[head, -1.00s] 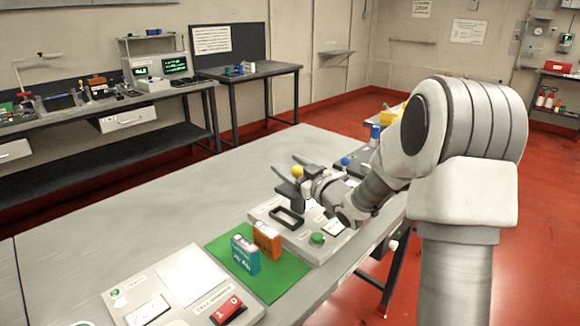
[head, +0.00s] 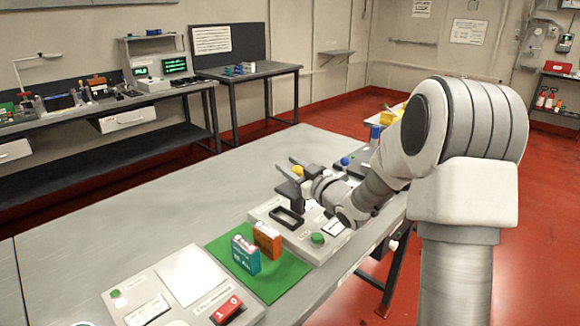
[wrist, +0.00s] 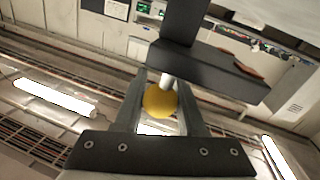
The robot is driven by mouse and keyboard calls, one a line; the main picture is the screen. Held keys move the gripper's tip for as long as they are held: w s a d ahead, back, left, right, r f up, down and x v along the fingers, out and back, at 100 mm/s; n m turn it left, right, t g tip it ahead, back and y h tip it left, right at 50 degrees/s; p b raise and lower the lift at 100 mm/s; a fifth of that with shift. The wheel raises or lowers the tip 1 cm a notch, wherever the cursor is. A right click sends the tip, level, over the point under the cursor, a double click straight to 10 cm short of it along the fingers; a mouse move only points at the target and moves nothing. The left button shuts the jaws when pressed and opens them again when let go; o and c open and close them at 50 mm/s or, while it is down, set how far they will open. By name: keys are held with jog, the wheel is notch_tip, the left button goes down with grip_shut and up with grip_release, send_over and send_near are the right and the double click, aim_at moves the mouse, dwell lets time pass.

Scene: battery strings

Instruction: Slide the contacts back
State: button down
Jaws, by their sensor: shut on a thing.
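My gripper (head: 284,162) is shut on a round yellow knob (head: 298,171) at the far end of the grey tester panel (head: 327,250). In the wrist view the yellow knob (wrist: 159,100) sits between the two fingers, on a pale stem joined to a dark block (wrist: 210,70). The dark block (head: 288,191) also shows in the head view, under the fingers and beyond a black-rimmed slot (head: 287,217). The contacts themselves cannot be made out.
An orange battery (head: 267,239) and a teal battery (head: 246,254) stand on a green mat (head: 277,286). A green button (head: 317,238) is on the panel's near end. Another panel with a red switch (head: 228,310) lies front left. The bench's left side is clear.

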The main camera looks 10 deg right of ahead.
dwell(0.7)
jog(key=w+d, duration=0.1)
jog(key=d, duration=0.1)
jog(key=w+d, duration=0.2)
jog(key=shift+w+d+r, duration=0.1)
jog(key=shift+d, duration=0.2)
jog(key=c, duration=0.5)
grip_release()
jog(key=shift+w+d, duration=0.1)
jog(key=shift+c, duration=0.2)
jog(key=p+v, duration=0.1)
jog(key=v, duration=1.6)
jog(key=shift+s, duration=0.3)
jog(key=shift+w, duration=0.1)
